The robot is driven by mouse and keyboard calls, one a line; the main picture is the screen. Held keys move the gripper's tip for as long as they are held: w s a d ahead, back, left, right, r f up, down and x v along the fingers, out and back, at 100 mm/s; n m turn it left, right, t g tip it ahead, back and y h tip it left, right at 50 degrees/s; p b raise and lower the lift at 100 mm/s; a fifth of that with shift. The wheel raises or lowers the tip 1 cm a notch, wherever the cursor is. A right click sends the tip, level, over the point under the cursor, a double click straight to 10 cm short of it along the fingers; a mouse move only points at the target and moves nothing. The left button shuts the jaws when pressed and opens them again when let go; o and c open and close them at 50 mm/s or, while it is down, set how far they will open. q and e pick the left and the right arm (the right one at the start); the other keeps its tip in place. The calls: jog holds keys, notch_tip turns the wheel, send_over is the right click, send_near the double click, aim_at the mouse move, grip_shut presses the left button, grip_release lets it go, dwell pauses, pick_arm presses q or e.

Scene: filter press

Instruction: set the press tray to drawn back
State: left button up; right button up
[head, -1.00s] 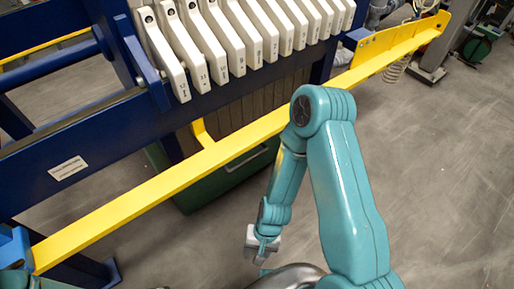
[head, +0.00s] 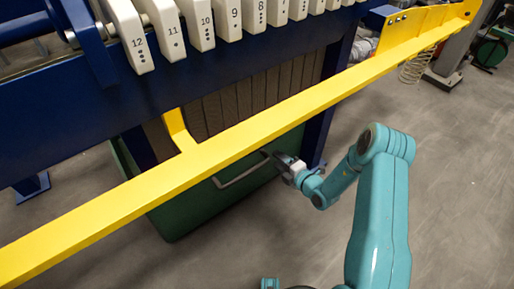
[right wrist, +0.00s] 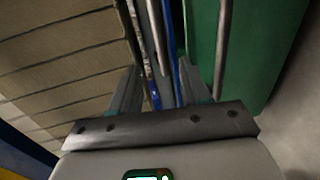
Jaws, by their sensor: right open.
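The press tray is a dark green box (head: 190,215) low under the filter press, with a pale bar handle (head: 238,178) on its front face. The tray's green face (right wrist: 260,50) is on the right there, with the handle bar (right wrist: 222,45) just right of the right finger, not between the fingers. My left gripper is not in view.
A long yellow rail (head: 250,132) runs across in front of the press, above the tray. White numbered plates (head: 168,28) hang above a blue frame (head: 105,125). A blue leg (head: 317,135) stands right of the tray. Grey floor in front is clear.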

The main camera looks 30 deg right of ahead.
aim_at(258, 147)
jog(key=b+x, duration=0.2)
jog(key=x, duration=0.4)
jog(key=b+x, duration=0.1)
jog(key=x, duration=0.5)
jog(key=shift+w+a+f+b, duration=0.1)
jog(key=shift+a+f+b, duration=0.1)
jog(key=shift+b, duration=0.15)
jog(key=shift+w, duration=0.55)
grip_shut()
